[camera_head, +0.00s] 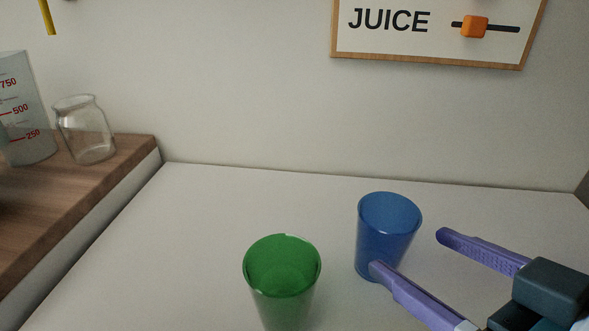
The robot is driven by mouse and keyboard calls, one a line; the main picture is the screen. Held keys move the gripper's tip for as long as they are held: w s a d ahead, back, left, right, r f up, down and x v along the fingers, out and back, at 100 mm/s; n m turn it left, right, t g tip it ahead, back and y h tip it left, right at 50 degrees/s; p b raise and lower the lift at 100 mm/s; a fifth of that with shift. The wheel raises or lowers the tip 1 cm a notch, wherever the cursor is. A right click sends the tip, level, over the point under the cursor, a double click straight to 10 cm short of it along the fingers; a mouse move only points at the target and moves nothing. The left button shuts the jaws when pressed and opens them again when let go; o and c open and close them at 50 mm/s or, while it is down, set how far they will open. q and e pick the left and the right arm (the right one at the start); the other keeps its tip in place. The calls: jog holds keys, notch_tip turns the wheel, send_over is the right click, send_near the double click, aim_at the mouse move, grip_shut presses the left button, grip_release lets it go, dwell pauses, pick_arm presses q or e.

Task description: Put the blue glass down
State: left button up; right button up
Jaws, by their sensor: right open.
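The blue glass (384,230) stands upright on the white counter, right of centre. My right gripper (408,252) comes in from the lower right with its two purple fingers spread apart. One fingertip is in front of the glass's lower right side and overlaps it in the picture; I cannot tell whether it touches. The other fingertip is to the right of the glass, with a clear gap. My left gripper is not in view.
A green glass (283,281) stands on the white counter (215,225) left of the blue one. At left, a raised wooden board (75,195) holds a measuring jug (25,110) and a clear glass jar (86,132). A JUICE sign (430,32) hangs on the wall behind. The counter's left part is clear.

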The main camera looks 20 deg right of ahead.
aim_at(369, 216)
jog(key=x, duration=0.4)
jog(key=shift+w+b, duration=0.4)
jog(key=x, duration=0.3)
jog(key=b+x, duration=0.1)
jog(key=x, duration=0.1)
jog(key=shift+w+d+r, duration=0.1)
jog(key=shift+w+r, duration=0.05)
jog(key=shift+r, duration=0.1)
jog(key=c, duration=1.5)
jog(key=shift+r, duration=0.2)
jog(key=shift+c, duration=0.2)
